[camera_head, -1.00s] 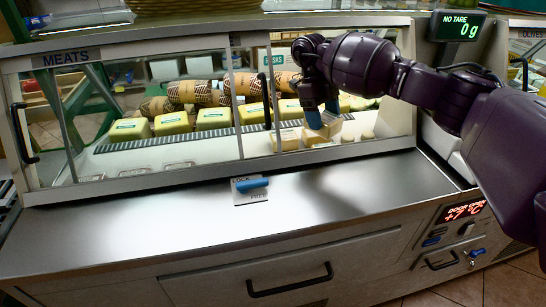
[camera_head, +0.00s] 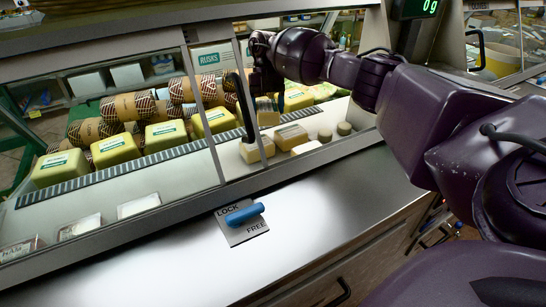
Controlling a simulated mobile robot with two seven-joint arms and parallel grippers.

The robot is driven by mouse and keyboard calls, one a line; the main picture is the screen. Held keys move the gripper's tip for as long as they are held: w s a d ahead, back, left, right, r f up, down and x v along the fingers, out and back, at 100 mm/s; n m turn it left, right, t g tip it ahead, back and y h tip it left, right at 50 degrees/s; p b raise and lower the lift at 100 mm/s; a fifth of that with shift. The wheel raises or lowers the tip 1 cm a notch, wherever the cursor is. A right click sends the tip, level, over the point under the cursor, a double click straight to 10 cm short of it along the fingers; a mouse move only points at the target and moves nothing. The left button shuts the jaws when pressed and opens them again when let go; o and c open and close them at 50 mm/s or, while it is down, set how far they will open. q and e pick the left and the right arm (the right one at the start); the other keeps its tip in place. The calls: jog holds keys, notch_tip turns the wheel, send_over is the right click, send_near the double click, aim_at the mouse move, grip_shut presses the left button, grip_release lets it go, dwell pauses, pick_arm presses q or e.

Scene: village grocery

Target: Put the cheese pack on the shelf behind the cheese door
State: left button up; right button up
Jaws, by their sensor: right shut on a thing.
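In the head view my right gripper (camera_head: 266,88) reaches into the cheese side of the glass display case, just right of a black upright door handle (camera_head: 244,112). It is shut, with a tan cheese pack (camera_head: 268,116) directly below it; the fingertips are hard to make out. Other packs stand on the white shelf (camera_head: 330,149): one at the left (camera_head: 257,151) and one to the right (camera_head: 291,136). Two small round pieces lie farther right. My left gripper is not in view.
A blue lever (camera_head: 244,215) on a LOCK/FREE plate sits on the steel front ledge (camera_head: 150,263). Yellow packs (camera_head: 115,150) and patterned rolls (camera_head: 128,106) fill the case behind a dark slatted strip. The case's frame post stands close left of my gripper.

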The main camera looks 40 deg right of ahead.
jog(key=s+a+p, duration=0.1)
jog(key=s+a, duration=0.2)
jog(key=s, duration=0.1)
jog(key=s+a+f+p, duration=0.1)
jog(key=s+a, duration=0.2)
jog(key=s, duration=0.1)
jog(key=s+a+p, duration=0.1)
jog(key=s+a, duration=0.2)
jog(key=s, duration=0.2)
jog(key=shift+s+a+f, duration=0.1)
jog(key=shift+a+f, duration=0.15)
jog(key=shift+a, duration=0.05)
jog(key=shift+w+f, duration=0.2)
jog(key=shift+f, duration=0.3)
notch_tip(320, 180, down, 5)
jog(key=shift+r+b, duration=0.2)
jog(key=shift+b, duration=0.2)
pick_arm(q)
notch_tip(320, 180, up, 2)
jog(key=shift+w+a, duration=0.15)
pick_arm(e)
jog(key=shift+r, duration=0.1)
jog(key=o, duration=1.1)
jog(key=shift+o, duration=0.2)
